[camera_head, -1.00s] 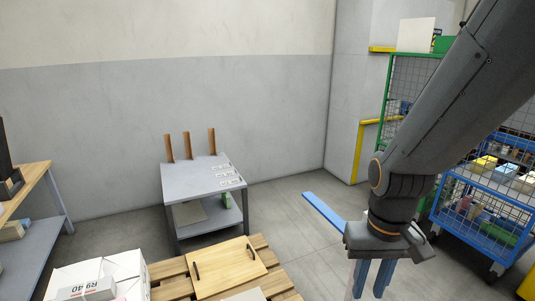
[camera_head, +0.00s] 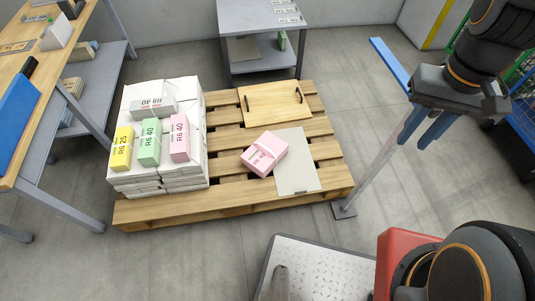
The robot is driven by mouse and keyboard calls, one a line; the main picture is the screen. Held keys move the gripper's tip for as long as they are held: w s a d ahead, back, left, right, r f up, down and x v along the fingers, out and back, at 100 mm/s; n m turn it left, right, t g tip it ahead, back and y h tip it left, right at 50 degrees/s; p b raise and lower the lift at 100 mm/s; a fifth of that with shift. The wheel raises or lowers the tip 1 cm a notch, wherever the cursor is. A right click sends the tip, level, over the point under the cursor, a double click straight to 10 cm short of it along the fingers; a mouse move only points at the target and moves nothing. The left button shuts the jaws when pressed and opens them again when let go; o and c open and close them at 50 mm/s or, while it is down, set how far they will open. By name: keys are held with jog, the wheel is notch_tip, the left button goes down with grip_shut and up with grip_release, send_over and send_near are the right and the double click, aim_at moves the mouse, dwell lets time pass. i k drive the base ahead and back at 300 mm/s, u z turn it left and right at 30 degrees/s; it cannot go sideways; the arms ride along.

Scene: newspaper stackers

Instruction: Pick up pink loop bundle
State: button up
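A pink bundle (camera_head: 264,153) with a label and a band-like fold across it lies tilted on the wooden pallet, partly over a grey-white sheet. A second pink bundle (camera_head: 180,138) marked R6 40 lies on the white paper stack at the left. I cannot tell a loop on either. My gripper (camera_head: 413,142) hangs to the right of the pallet, well apart from both bundles. Its two blue fingers point down with a gap between them, and nothing shows in it.
The pallet (camera_head: 235,200) also bears a wooden board with handles (camera_head: 275,103). Yellow (camera_head: 122,150), green (camera_head: 149,142) and grey (camera_head: 153,106) bundles lie on the stack. A thin post (camera_head: 365,178) stands between pallet and gripper. A workbench (camera_head: 62,190) is at the left.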

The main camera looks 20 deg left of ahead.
aim_at(265, 153)
jog(key=z, duration=2.15)
jog(key=k, duration=1.45)
jog(key=u, duration=1.75)
jog(key=i, duration=0.5)
jog(key=u, duration=0.15)
